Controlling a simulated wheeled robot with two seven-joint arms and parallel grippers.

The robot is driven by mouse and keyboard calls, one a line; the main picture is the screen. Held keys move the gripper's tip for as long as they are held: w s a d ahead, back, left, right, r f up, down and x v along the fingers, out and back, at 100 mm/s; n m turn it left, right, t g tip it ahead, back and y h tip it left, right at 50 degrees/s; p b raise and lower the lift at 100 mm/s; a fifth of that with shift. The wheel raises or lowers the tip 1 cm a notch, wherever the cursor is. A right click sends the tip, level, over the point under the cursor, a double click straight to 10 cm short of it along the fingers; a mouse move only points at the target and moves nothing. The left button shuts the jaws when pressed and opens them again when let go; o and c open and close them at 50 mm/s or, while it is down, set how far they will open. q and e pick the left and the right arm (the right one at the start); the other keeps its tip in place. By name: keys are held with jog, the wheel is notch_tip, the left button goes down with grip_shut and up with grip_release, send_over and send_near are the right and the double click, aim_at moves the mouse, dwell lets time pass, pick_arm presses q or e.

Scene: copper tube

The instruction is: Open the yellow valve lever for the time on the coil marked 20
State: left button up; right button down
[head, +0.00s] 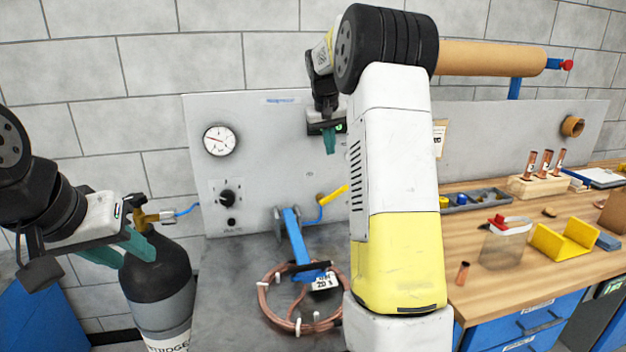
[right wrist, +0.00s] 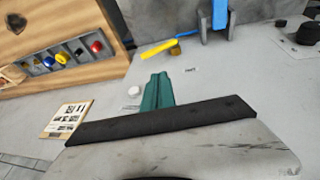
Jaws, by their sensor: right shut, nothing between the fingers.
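The yellow valve lever (head: 333,195) slants up to the right on the grey panel, with a blue hose beside its brass fitting. It also shows near the top of the right wrist view (right wrist: 158,49). The copper coil (head: 264,307) lies on the grey bench below, with a white tag (head: 325,282) reading 20. My right gripper (head: 330,143) is shut and empty, in front of the panel above the lever and apart from it. Its teal fingers (right wrist: 157,92) are together in the wrist view. My left gripper (head: 122,254) looks open, in front of the dark gas cylinder (head: 160,275).
A gauge (head: 219,140) and a black knob (head: 228,198) are on the panel. A blue clamp arm (head: 295,238) reaches over the coil. My right arm hides the middle of the bench. A wooden bench at right holds copper fittings and a yellow block (head: 562,243).

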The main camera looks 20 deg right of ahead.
send_over(338, 191)
jog(key=a, duration=0.1)
notch_tip(338, 191, down, 12)
jog(key=shift+d+f, duration=0.25)
jog(key=shift+f, duration=0.25)
jog(key=shift+d+f, duration=0.1)
jog(key=shift+d, duration=0.1)
